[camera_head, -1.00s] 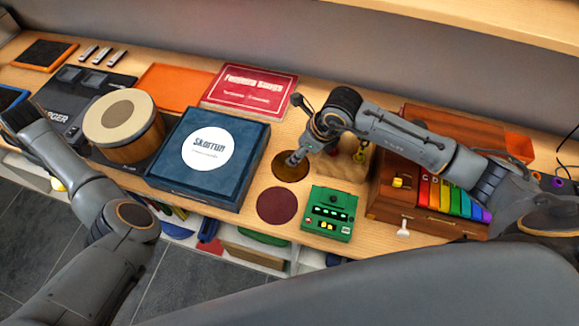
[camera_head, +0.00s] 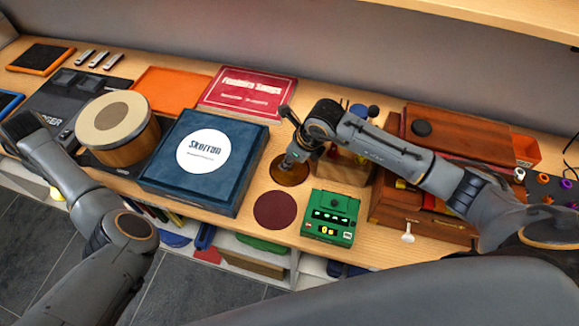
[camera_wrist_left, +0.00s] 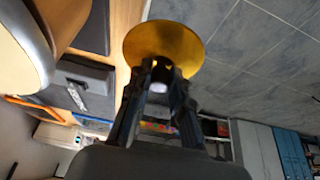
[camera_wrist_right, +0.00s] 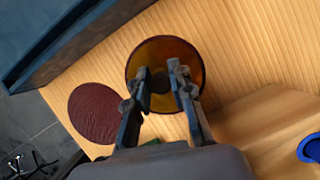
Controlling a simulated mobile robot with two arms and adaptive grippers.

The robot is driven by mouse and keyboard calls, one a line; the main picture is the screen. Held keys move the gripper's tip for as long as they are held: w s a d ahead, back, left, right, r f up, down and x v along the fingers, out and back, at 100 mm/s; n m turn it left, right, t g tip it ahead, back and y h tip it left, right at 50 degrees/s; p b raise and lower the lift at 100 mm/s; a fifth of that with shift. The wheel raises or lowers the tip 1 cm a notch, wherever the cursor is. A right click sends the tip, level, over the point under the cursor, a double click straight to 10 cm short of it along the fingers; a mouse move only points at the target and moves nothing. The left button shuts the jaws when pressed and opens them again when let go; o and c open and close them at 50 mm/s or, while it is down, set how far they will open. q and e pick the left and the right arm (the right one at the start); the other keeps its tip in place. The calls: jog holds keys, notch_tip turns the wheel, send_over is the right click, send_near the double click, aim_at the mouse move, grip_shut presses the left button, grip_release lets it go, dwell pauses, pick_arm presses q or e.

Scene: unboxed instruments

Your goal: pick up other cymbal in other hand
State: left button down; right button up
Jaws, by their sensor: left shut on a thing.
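One cymbal (camera_wrist_left: 162,42), a round brass disc, is held in my left gripper (camera_wrist_left: 160,72), which is shut on it; the left wrist view shows it over the grey floor beside the table edge. In the head view the left arm reaches to the far left, and that cymbal cannot be seen. The other cymbal (camera_head: 289,174) lies flat on the wooden table, right of the blue box. It also shows in the right wrist view (camera_wrist_right: 188,52). My right gripper (camera_wrist_right: 160,72) is over its middle, fingers apart on either side of its dark central knob.
A dark red disc (camera_head: 275,210) lies just in front of the cymbal. A green device (camera_head: 332,218) stands to its right, the blue box (camera_head: 217,150) to its left. A wooden case (camera_head: 455,120) is behind my right arm. A drum (camera_head: 117,130) stands further left.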

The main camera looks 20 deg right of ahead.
jog(key=shift+f, duration=0.1)
grip_shut()
